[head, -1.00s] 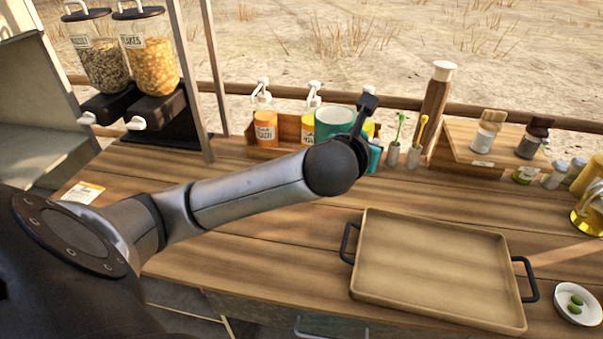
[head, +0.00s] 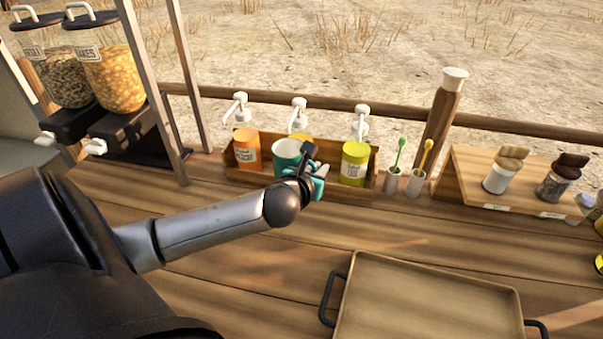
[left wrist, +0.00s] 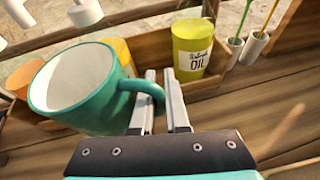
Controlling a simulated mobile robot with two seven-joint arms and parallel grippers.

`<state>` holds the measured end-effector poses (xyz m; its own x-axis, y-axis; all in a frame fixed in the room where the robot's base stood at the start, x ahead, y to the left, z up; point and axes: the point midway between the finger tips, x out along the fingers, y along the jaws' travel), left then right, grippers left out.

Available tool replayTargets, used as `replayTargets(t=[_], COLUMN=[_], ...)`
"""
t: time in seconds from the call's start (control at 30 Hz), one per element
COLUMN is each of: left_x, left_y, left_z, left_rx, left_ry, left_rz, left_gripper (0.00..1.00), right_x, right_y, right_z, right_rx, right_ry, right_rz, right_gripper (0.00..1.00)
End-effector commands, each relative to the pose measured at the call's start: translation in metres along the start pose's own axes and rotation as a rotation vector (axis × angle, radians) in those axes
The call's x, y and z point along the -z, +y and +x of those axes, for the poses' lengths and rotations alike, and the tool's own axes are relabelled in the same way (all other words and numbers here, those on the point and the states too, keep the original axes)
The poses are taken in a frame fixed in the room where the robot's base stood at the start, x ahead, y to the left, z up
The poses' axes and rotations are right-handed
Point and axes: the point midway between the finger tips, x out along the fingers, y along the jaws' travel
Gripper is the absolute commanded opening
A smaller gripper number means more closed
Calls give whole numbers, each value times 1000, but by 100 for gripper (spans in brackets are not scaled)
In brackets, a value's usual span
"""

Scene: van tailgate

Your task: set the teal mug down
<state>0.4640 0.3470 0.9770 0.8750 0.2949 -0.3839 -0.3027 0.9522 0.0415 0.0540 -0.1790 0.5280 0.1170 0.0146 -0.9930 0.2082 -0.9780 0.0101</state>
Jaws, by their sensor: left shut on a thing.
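The teal mug (head: 287,154) is in front of the middle pump bottle of the wooden rack in the head view. In the left wrist view the mug (left wrist: 85,95) looks empty, its pale inside showing, with its handle at my fingers. My left gripper (head: 318,172) is shut on the mug's handle; it also shows in the left wrist view (left wrist: 160,105). My own wrist hides part of the mug in the head view. I cannot tell whether its base touches anything. My right gripper is not in view.
The wooden rack (head: 262,178) holds an orange bottle (head: 246,150) and a yellow-green oil bottle (head: 355,163) close to the mug. Two small cups with spoons (head: 403,182) stand to the right. A tray (head: 430,300) lies in front. Bare counter (head: 400,230) lies between rack and tray.

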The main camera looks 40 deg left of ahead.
Motion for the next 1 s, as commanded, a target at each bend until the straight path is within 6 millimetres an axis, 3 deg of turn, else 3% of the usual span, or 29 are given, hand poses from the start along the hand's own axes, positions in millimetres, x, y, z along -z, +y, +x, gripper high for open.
replayTargets(t=[0.3, 0.47, 0.67, 1.0], left_x=[53, 61, 88, 91], left_y=[-3, -3, -4, -5], left_z=[21, 25, 36, 37], left_rx=[0, 1, -1, 1], left_ry=[3, 1, 4, 2], left_rz=[-2, -1, -2, 1], left_gripper=[0, 0, 0, 0], right_x=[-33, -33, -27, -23], right_y=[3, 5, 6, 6], right_z=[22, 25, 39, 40], right_rx=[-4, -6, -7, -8], right_ry=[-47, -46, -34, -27], right_rz=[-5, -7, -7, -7], right_gripper=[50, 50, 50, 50])
